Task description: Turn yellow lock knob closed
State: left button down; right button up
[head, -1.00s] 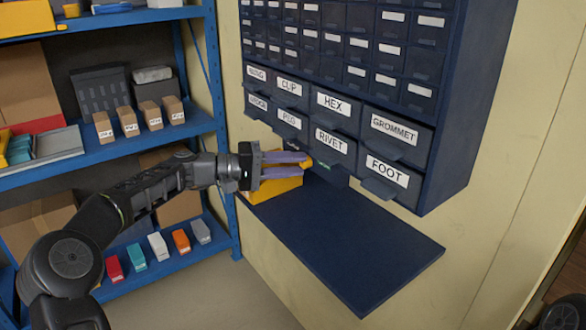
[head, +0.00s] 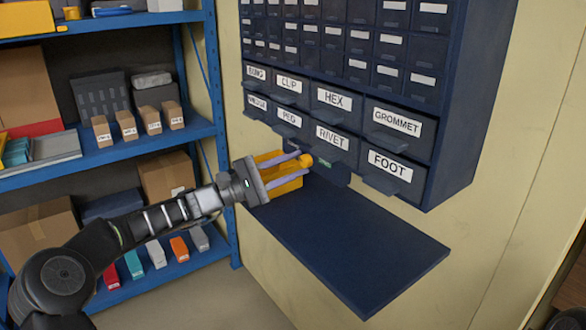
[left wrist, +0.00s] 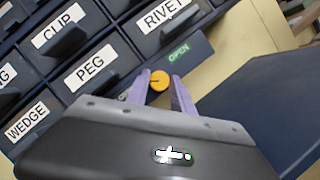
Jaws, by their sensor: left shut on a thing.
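The yellow lock knob (head: 306,160) sits below the RIVET drawer on the dark blue cabinet. In the left wrist view the round knob (left wrist: 160,80) shows a thin dark line on its face, and a green OPEN label (left wrist: 178,53) is up and right of it. My left gripper (head: 301,163) has its two purple fingers shut on the knob, one fingertip on each side; it also shows in the left wrist view (left wrist: 160,84). The fingers slant up to the right in the head view. My right gripper is in neither view.
Labelled drawers with jutting handles, such as PEG (head: 290,118) and RIVET (head: 332,137), are just above the knob. The blue ledge (head: 370,250) below is otherwise clear. A blue shelf rack (head: 150,142) stands at the left.

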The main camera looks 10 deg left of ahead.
pick_arm(q)
jog(key=shift+f+n+t, duration=0.1)
jog(key=shift+n+t, duration=0.3)
jog(key=shift+n, duration=0.8)
jog(key=c, duration=1.1)
grip_release()
jog(key=shift+s+a, duration=0.1)
jog(key=b+v, duration=0.1)
jog(key=v, duration=0.6)
jog(key=shift+s+f, duration=0.15)
jog(key=shift+f, duration=0.05)
jog(key=shift+a, duration=0.15)
